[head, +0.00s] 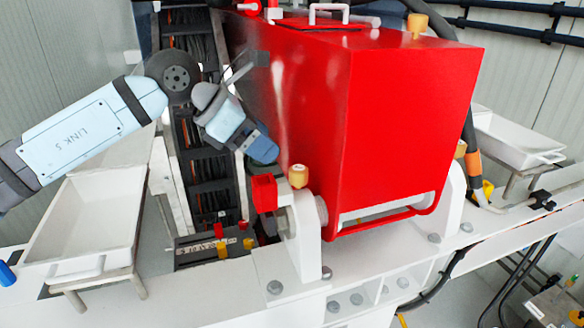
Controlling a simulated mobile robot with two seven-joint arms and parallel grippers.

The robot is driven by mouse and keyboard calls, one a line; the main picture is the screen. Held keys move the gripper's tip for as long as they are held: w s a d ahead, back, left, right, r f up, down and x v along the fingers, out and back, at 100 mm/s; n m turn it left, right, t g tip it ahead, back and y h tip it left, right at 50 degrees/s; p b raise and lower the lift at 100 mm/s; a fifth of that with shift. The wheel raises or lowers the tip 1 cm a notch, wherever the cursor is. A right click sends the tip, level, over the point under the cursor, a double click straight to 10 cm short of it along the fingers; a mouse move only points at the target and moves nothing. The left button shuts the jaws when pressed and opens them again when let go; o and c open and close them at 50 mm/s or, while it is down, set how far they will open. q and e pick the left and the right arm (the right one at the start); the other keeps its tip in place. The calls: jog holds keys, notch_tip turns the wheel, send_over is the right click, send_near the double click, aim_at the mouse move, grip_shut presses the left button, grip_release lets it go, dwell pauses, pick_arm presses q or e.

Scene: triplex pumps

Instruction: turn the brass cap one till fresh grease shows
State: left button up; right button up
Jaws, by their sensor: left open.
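A brass-yellow cap (298,176) stands upright on the white bearing block at the near left corner of the red pump housing (400,120). Similar caps show on top of the housing (417,25) and at its right side (460,149). I cannot tell a number on any of them. No grease can be made out. My left gripper (264,151) is beside the housing's left face, above and left of the near cap and apart from it. It is open; its fingers are hard to make out. My right gripper is not in view.
A white tray (62,268) stands at the left, another (508,145) at the far right. A red block (264,194) sits just left of the near cap. A dark cable channel (205,165) runs behind my left wrist. Dark hoses (448,265) pass at the lower right.

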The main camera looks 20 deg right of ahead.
aim_at(297, 168)
pick_arm(q)
jog(key=p+x, duration=0.1)
jog(key=x, duration=0.8)
jog(key=shift+w+p, duration=0.1)
jog(key=shift+p, duration=0.25)
jog(key=shift+d+f, duration=0.25)
jog(key=shift+f, duration=0.15)
jog(key=c, duration=0.9)
